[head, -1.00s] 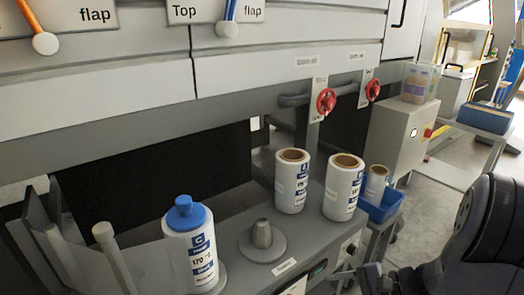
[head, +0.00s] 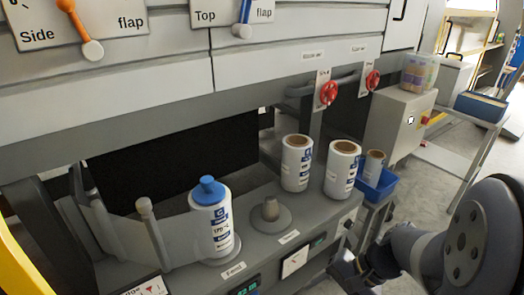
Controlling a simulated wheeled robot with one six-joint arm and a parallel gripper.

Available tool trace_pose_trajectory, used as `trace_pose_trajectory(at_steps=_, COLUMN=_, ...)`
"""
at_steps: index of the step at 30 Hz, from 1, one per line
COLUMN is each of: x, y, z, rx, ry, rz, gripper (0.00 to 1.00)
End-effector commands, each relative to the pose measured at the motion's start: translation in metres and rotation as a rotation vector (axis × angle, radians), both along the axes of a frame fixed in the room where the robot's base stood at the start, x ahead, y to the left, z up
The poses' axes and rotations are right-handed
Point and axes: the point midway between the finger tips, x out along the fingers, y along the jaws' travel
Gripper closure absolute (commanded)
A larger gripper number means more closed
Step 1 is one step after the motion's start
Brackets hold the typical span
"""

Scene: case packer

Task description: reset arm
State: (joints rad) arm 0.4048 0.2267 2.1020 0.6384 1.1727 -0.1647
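My arm shows at the lower right of the head view, its dark links reaching in from the right edge. The end of my arm, with my gripper (head: 347,272), is low beside the front edge of the grey machine shelf (head: 300,226). It is small and dark there, and I cannot make out whether its fingers are apart. No roll or other object is seen in it.
On the shelf stand a blue-capped white roll (head: 212,222), an empty spindle (head: 270,209) and two white rolls (head: 297,163) (head: 342,169). A blue bin (head: 377,187) holds a smaller roll. Red valve handles (head: 329,93) are above.

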Motion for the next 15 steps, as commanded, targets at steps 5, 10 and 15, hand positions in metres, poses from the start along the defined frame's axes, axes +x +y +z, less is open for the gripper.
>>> trace_pose_trajectory(at_steps=5, x=-0.0065, y=0.0016, z=0.0102, rx=-0.043, ry=-0.013, rz=0.035, gripper=0.41)
trace_pose_trajectory(at_steps=10, x=-0.0086, y=0.0019, z=0.0112, rx=-0.056, ry=-0.016, rz=0.045, gripper=0.41)
trace_pose_trajectory(at_steps=15, x=-0.0087, y=0.0019, z=0.0108, rx=-0.056, ry=-0.016, rz=0.045, gripper=0.41)
